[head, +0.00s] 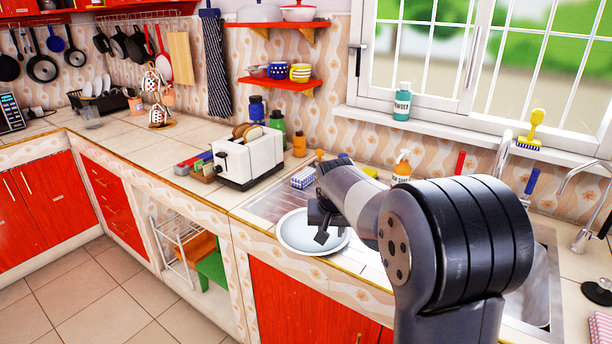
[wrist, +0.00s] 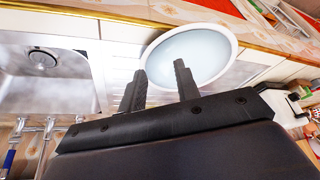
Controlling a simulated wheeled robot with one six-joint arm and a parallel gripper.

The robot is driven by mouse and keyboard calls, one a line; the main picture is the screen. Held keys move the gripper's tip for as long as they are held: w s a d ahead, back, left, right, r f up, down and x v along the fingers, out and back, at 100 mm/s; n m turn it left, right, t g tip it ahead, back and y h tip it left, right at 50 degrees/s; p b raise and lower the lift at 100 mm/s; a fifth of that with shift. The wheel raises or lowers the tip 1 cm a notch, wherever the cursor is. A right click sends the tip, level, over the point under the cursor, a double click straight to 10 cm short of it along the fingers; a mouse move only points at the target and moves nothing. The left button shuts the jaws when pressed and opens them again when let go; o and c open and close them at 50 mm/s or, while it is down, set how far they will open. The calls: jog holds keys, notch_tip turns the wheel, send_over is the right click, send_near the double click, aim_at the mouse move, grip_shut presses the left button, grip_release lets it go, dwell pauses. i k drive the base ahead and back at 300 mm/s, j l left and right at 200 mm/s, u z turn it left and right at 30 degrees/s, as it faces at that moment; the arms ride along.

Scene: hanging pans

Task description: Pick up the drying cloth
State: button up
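Several cloths show in the head view, and I cannot tell which is the drying cloth. A folded blue-and-white checked cloth (head: 303,178) lies on the drainboard behind the white plate (head: 298,236). A dark striped cloth (head: 217,75) hangs on the wall. A pink cloth (head: 601,328) lies at the lower right edge. My gripper (head: 322,222) is over the plate, in front of the checked cloth. The wrist view shows its two fingers (wrist: 158,82) apart, with nothing between them, and the plate (wrist: 190,57) beyond.
The sink (wrist: 45,75) is beside the drainboard. A toaster (head: 248,157) and bottles stand to the left of the drainboard. A soap dispenser (head: 402,166) and taps stand along the back. Red shelves (head: 277,84) stick out from the wall. The far left counter has clear room.

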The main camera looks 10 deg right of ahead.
aim_at(304, 178)
jog(key=i+j+z, duration=0.3)
jog(key=i+j, duration=0.15)
jog(key=i+j+z, duration=0.15)
jog(key=j, duration=0.25)
jog(key=i+j+z, duration=0.15)
jog(key=j, duration=0.2)
jog(key=i+j+z, duration=0.3)
jog(key=j, duration=0.45)
jog(key=i+j+z, duration=0.15)
jog(key=j, duration=0.2)
jog(key=i, duration=0.05)
